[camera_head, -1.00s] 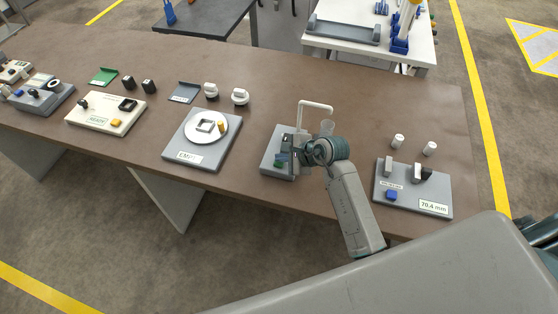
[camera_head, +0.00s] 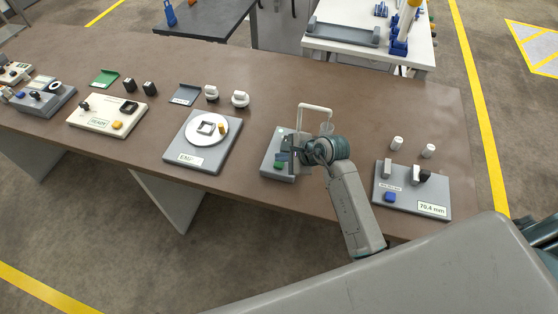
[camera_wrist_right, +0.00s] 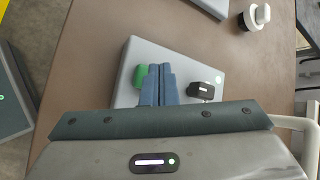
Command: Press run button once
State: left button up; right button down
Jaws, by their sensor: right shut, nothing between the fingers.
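A grey plate-like device (camera_head: 270,165) stands near the front edge of the brown table, and it also shows in the right wrist view (camera_wrist_right: 128,97). It carries a green button (camera_head: 279,165), seen too in the right wrist view (camera_wrist_right: 139,76), and a small black part (camera_wrist_right: 206,91). No lettering is readable on the button. My right gripper (camera_head: 283,156) is over this device, shut and empty. In the right wrist view its fingers (camera_wrist_right: 158,75) are together just beside the green button; whether they touch the plate is unclear. My left gripper is out of view.
Left of it stands a grey device with a white disc (camera_head: 190,140), then a cream device with a yellow button (camera_head: 83,123). A grey device with a blue button (camera_head: 440,190) and a 70.4 mm label stands right. White knobs (camera_head: 240,99) and pegs (camera_head: 397,143) stand loose behind.

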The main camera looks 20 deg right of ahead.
aim_at(282, 165)
jog(key=shift+r, duration=0.1)
notch_tip(282, 165, up, 5)
jog(key=p, duration=0.3)
jog(key=shift+p, duration=0.35)
dwell(0.8)
